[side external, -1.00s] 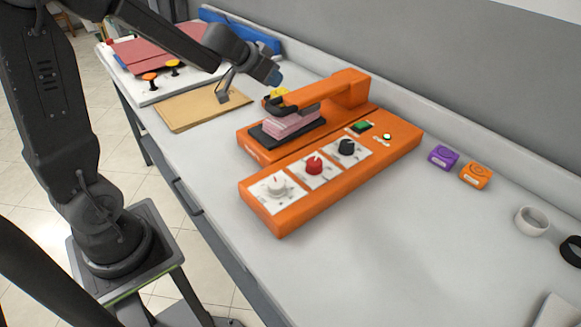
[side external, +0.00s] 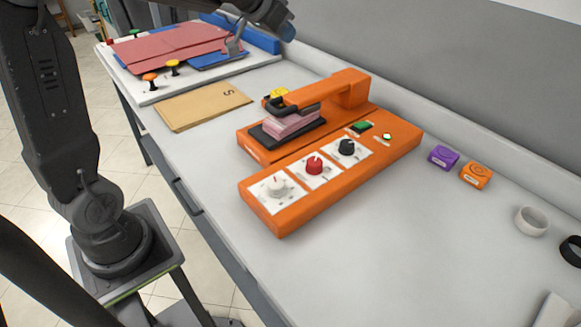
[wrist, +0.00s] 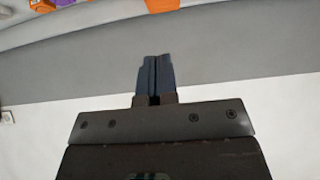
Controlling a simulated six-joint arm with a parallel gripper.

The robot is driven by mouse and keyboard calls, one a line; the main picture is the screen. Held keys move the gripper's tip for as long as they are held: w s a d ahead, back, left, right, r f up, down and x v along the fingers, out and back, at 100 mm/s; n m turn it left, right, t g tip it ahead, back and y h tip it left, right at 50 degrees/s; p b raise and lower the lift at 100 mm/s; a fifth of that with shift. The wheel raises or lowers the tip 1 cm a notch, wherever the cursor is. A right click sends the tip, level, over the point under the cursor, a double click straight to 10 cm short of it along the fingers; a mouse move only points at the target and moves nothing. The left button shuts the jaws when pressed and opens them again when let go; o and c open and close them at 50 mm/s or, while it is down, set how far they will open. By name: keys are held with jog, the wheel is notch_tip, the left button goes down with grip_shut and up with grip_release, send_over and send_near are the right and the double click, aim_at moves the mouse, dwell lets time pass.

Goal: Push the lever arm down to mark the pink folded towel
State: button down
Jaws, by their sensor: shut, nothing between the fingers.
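The orange press (side external: 395,160) stands on the counter in the side external view. Its orange lever arm (side external: 325,92) reaches left over the pink folded towel (side external: 290,124), with a black handle and yellow knob (side external: 277,93) at its end. The towel lies on a black plate (side external: 262,137), partly hidden by the lever's dark pad, which sits close on top; I cannot tell whether they touch. My gripper (side external: 288,32) is up and behind the press, clear of the lever. In the wrist view, its dark fingers (wrist: 154,76) are together and empty.
The press front carries white, red (side external: 314,165) and dark knobs. A brown envelope (side external: 200,104) and a white board with red folders (side external: 165,45) lie at the back left. Purple (side external: 443,156) and orange (side external: 476,175) blocks stand right.

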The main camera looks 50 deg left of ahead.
jog(key=w+r, duration=0.5)
jog(key=r, duration=0.7)
jog(key=shift+w+r, duration=0.15)
jog(key=shift+r, duration=0.25)
jog(key=shift+d, duration=0.1)
jog(key=s+d+f+g, duration=0.1)
jog(key=s+d+f, duration=0.1)
jog(key=s+d, duration=0.65)
jog(key=s+d+f+g, duration=0.1)
jog(key=s+d+f, duration=0.1)
jog(key=s+f, duration=0.3)
jog(key=s+d+f, duration=0.2)
jog(key=s+f, duration=0.3)
jog(key=s, duration=0.6)
jog(key=s+d+f+g, duration=0.1)
jog(key=s+d+f, duration=0.1)
jog(key=s+f, duration=0.4)
jog(key=s, duration=0.3)
jog(key=shift+g, duration=0.3)
jog(key=shift+d+f, duration=0.1)
dwell(0.6)
